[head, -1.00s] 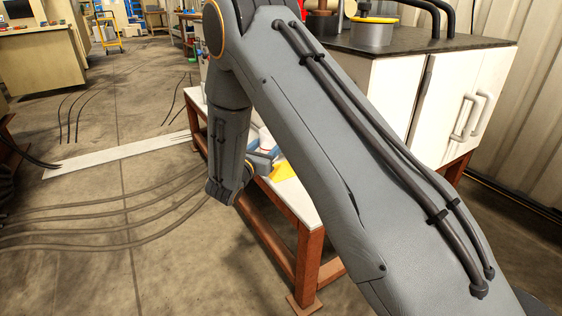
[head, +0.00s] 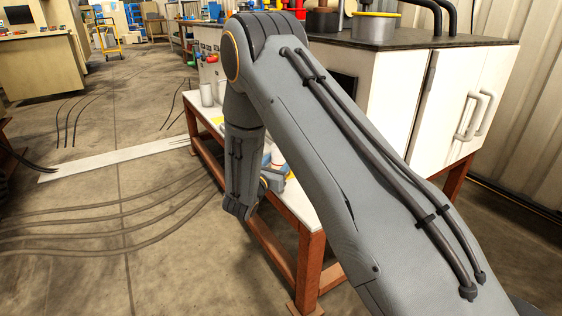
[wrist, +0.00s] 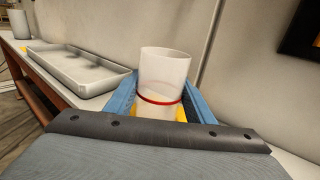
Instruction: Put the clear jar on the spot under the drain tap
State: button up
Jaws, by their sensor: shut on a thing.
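The clear jar (wrist: 163,70) stands upright between the two blue fingers of my gripper (wrist: 160,92) in the wrist view. It has a red band around it and looks whitish below the band. The gripper is shut on it. Yellow (wrist: 181,113) shows beside the jar's lower part; whether the jar touches it cannot be told. In the head view my forearm hides most of the gripper, and a small yellow patch (head: 290,174) shows beside it over the bench. I cannot make out the drain tap or the spot under it in either view.
A shallow grey tray (wrist: 80,70) lies left of the jar on the white bench, with a grey cup (wrist: 18,24) beyond it. A pale wall stands close behind the jar. In the head view, a white cabinet (head: 385,95) stands right of the bench (head: 305,212).

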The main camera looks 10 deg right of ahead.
jog(key=o, duration=1.2)
